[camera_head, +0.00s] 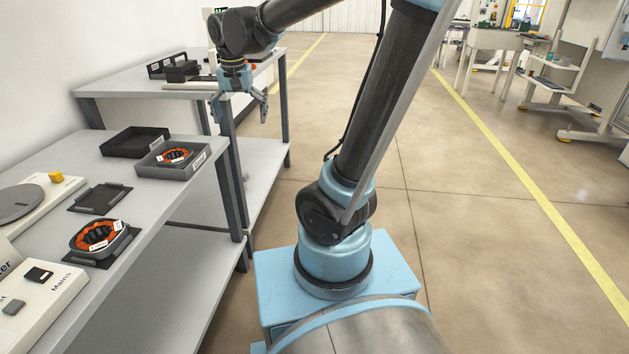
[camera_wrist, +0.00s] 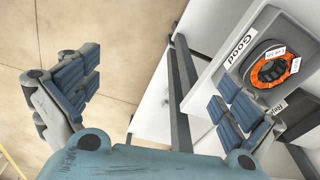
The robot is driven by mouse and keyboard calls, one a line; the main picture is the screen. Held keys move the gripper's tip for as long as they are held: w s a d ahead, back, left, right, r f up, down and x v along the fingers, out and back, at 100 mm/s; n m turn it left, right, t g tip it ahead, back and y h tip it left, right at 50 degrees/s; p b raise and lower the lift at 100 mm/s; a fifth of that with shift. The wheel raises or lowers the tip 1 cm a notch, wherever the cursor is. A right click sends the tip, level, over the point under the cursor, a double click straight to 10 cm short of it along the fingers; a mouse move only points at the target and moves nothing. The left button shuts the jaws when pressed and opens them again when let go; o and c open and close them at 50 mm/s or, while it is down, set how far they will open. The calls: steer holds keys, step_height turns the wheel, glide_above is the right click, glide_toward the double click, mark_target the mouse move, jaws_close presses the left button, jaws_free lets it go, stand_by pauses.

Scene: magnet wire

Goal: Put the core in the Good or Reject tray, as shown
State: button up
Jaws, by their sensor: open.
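The grey Good tray (camera_head: 150,171) stands near the table's far right edge, with a copper-wound core (camera_head: 175,155) inside it. In the wrist view the Good tray's label (camera_wrist: 238,47) is readable, and the core (camera_wrist: 259,79) lies in the tray with white tags on it. The dark Reject tray (camera_head: 121,149) stands behind it; part of its label shows in the wrist view (camera_wrist: 273,112). A second core (camera_head: 103,236) sits in a dark ring housing on a dark pad nearer me. My gripper (camera_head: 240,112) is open and empty, in the air right of and above the Good tray.
A bare dark pad (camera_head: 99,198) lies between the two cores. At left are a round grey disc (camera_head: 18,202) with a yellow knob and a white Mains box (camera_head: 38,295). Another table (camera_head: 130,84) with dark fixtures stands behind.

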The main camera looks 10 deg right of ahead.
steer(key=s+d+f+n, duration=0.2)
steer(key=s+d+f, duration=1.1)
steer(key=s+d, duration=0.4)
steer(key=shift+s+d+f+n+t, duration=0.15)
steer(key=shift+d+f+n+t, duration=0.25)
steer(key=shift+d, duration=0.1)
